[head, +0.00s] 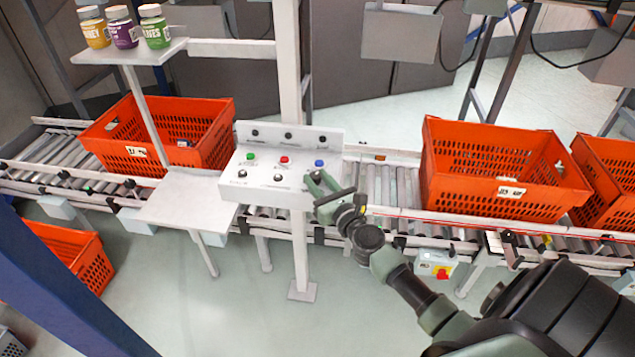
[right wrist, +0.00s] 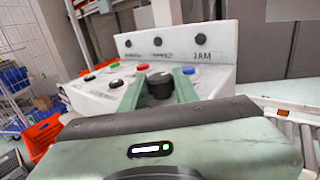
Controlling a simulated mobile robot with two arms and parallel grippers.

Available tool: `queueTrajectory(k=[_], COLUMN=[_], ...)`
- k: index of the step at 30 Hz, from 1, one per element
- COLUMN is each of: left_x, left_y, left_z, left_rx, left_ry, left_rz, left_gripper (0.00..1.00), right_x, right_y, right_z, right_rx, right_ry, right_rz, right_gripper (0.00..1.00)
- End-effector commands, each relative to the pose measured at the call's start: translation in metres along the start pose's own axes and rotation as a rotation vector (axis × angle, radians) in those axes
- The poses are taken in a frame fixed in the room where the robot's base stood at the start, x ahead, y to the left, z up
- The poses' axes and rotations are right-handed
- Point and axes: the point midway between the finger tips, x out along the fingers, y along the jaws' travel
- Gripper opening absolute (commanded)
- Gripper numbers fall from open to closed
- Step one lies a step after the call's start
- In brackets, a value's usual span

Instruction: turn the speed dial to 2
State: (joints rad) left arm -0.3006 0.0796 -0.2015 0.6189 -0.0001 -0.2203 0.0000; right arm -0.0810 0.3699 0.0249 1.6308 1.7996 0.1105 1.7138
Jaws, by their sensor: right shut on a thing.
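The white control panel (head: 245,192) stands in the middle of the head view, with green, red and blue buttons and black knobs. My right gripper (head: 316,182) reaches its front right corner. In the right wrist view, the gripper's two green fingers (right wrist: 160,92) are on either side of a black dial (right wrist: 159,80), shut on it. The dial's pointer and speed marks cannot be read. The blue button (right wrist: 187,71) and red button (right wrist: 142,67) are just behind the fingers. My left gripper is not in view.
Orange totes stand on the roller conveyor, left (head: 190,110) and right (head: 470,160) of the panel. A shelf (head: 120,54) with three jars is at upper left. An empty white side table (head: 185,200) adjoins the panel. The panel's raised back (right wrist: 225,40) carries more black knobs.

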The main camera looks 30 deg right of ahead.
Motion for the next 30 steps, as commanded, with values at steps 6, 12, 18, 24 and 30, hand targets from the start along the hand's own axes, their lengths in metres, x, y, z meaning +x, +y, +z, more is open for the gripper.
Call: queueTrajectory(k=[6,12,18,24,30], left_x=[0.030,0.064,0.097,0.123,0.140], left_y=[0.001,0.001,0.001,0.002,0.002], left_z=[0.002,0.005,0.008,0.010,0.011], left_rx=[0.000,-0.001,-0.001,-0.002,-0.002], left_ry=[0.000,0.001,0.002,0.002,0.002], left_rz=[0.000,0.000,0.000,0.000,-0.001], left_gripper=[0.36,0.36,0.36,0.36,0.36], right_x=[0.000,0.002,0.004,0.005,0.007], right_y=[-0.004,-0.007,-0.010,-0.012,-0.013], right_z=[-0.006,-0.008,-0.007,-0.005,-0.003], right_rx=[-0.004,-0.006,-0.004,-0.003,0.000], right_ry=[-0.002,-0.002,-0.004,-0.004,-0.003], right_rz=[0.153,0.338,0.526,0.697,0.833], right_gripper=[0.00,0.00,0.00,0.00,0.00])
